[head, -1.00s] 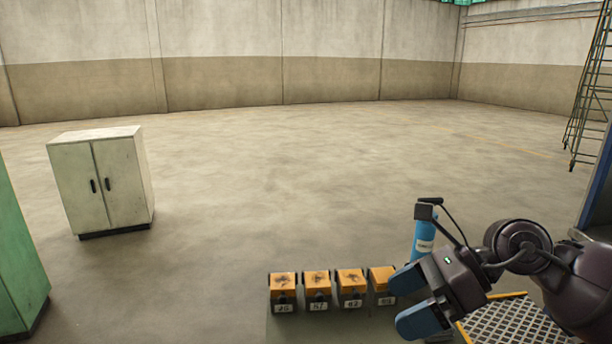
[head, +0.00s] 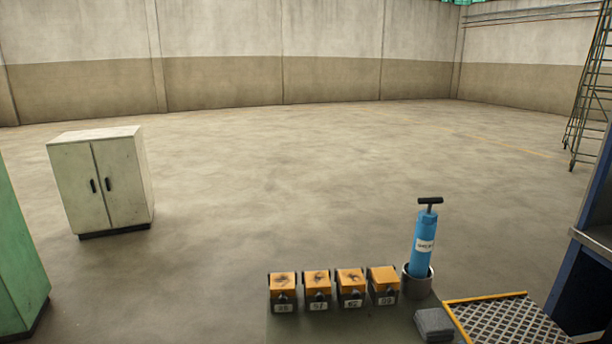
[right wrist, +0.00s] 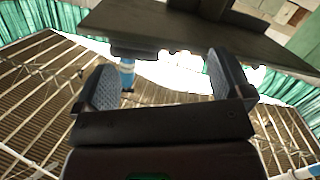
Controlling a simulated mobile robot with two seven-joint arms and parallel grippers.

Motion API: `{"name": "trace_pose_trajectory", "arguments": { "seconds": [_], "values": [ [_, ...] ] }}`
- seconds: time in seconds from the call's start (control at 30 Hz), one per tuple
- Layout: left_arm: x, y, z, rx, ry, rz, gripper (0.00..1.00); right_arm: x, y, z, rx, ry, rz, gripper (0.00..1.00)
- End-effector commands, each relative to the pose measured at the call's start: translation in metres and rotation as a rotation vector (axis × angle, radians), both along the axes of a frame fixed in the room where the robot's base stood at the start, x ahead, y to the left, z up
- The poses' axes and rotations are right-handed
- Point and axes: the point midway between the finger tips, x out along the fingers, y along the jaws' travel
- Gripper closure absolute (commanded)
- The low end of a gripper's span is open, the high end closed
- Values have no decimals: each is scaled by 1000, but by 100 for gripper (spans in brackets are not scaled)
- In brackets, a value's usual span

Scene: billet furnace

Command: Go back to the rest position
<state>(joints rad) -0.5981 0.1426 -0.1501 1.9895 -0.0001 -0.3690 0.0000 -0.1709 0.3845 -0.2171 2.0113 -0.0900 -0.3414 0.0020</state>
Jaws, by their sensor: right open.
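My right gripper (right wrist: 162,85) shows in the right wrist view, with its two padded fingers wide apart and nothing between them. It is out of the head view. A dark flat surface with a block-like part crosses the top of the wrist view beyond the fingers. My left gripper is in neither view.
In the head view, several orange blocks (head: 317,287) with number labels stand in a row. A blue pump-like cylinder (head: 424,240) stands in a round holder (head: 417,283). Nearby are a grey block (head: 434,324) and a yellow-edged grating (head: 510,322). A cabinet (head: 105,180) stands left; the middle floor is clear.

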Motion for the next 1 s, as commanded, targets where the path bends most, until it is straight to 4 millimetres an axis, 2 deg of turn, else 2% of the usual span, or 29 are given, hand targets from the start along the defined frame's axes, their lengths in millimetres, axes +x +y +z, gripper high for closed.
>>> {"name": "trace_pose_trajectory", "arguments": {
  "seconds": [0.03,0.2,0.3,0.4,0.5,0.63,1.0],
  "values": [
    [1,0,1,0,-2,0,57,-21,-3,-29,64,82,-42,3],
    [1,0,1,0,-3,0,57,-85,-11,-95,212,254,-160,3],
    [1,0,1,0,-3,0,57,-122,-14,-121,250,324,-221,3],
    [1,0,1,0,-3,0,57,-150,-15,-139,273,375,-262,3],
    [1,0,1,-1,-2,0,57,-169,-15,-150,281,409,-282,3],
    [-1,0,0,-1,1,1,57,-179,-16,-155,279,426,-290,3],
    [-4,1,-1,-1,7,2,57,-179,-17,-155,277,426,-288,3]
  ]
}}
